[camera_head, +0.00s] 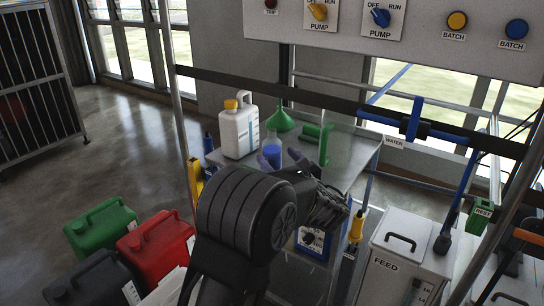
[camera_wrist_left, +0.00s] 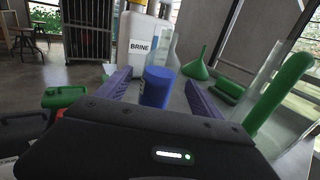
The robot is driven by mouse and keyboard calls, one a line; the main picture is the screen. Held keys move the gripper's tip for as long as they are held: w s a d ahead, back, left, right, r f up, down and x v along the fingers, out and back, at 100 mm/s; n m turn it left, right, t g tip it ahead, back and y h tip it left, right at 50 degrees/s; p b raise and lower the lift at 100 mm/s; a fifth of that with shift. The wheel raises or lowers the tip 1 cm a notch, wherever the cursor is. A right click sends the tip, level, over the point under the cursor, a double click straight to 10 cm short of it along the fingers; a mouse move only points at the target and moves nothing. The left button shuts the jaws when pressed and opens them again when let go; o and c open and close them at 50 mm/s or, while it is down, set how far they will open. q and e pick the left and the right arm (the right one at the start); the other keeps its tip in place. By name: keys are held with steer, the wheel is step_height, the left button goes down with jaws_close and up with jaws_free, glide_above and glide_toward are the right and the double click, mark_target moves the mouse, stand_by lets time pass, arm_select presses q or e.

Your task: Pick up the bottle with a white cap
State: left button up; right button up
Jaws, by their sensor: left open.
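I cannot make out a bottle with a white cap in either view. A white jug (camera_head: 240,128) with a yellow cap stands on the table; its BRINE label shows in the left wrist view (camera_wrist_left: 139,45). A clear flask (camera_head: 272,141) stands beside it. My left gripper (camera_head: 279,157) reaches over the table from the front, open. In the left wrist view, a blue cylinder (camera_wrist_left: 157,87) shows between its two purple fingers (camera_wrist_left: 154,80). I cannot tell whether they touch it. My right gripper is not in view.
A green funnel (camera_head: 280,119) and a clear cylinder with a green item (camera_head: 323,143) stand farther right on the table (camera_head: 352,150). Green (camera_head: 102,226) and red (camera_head: 155,249) canisters are at lower left. A bar crosses above the table. A FEED box (camera_head: 405,255) stands at right.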

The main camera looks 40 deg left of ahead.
mark_target(276, 146)
arm_select(q)
steer(key=shift+x, duration=1.1)
steer(key=shift+c, duration=0.5)
steer(key=c, duration=1.6)
steer(key=shift+o, duration=0.2)
step_height(276, 146, up, 10)
steer(key=shift+r+p, duration=0.1)
steer(key=shift+p, duration=0.9)
steer(key=shift+d, duration=0.1)
